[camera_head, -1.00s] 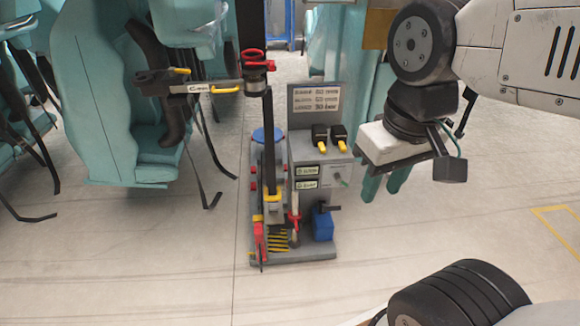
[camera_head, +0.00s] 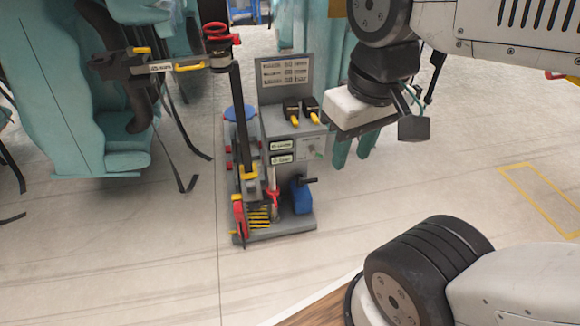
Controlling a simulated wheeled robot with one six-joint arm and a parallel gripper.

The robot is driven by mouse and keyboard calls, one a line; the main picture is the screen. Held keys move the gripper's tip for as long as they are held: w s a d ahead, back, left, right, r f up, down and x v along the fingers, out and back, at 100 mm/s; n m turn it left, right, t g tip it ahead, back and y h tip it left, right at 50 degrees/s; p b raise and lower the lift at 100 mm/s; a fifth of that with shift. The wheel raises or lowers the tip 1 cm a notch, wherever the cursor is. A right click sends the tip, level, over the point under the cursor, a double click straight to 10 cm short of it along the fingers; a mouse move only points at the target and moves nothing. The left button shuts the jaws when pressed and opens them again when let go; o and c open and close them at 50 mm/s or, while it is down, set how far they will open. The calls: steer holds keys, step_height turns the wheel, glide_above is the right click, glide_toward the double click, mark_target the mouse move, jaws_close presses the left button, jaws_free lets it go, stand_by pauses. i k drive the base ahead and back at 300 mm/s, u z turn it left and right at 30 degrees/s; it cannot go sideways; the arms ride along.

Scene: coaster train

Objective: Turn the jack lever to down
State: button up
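A grey jack-like stand (camera_head: 285,232) stands on the floor left of centre, with a dark upright post. A red lever (camera_head: 240,218) stands near upright at its front left. A thinner lever with a red part (camera_head: 273,196) stands beside a blue block (camera_head: 301,196) with a black handle. The frames do not show for certain which one is the jack lever. My gripper (camera_head: 357,112) hangs up and right of the stand, apart from the levers in the picture. Its fingers cannot be made out clearly against teal shapes below it.
The stand's panel (camera_head: 284,75) carries two black-and-yellow handles (camera_head: 302,112) and small labels. A teal seat (camera_head: 75,95) with hanging straps is at the left. A dark arm with a yellow handle (camera_head: 190,67) reaches from the seat area to the post. Floor (camera_head: 430,180) at right is clear.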

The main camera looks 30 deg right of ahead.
mark_target(303, 181)
steer(key=u, duration=0.55)
steer(key=k, duration=0.65)
steer(key=u, duration=0.5)
steer(key=i, duration=1.35)
steer(key=z, duration=1.3)
steer(key=i, duration=0.35)
steer(key=z, duration=0.35)
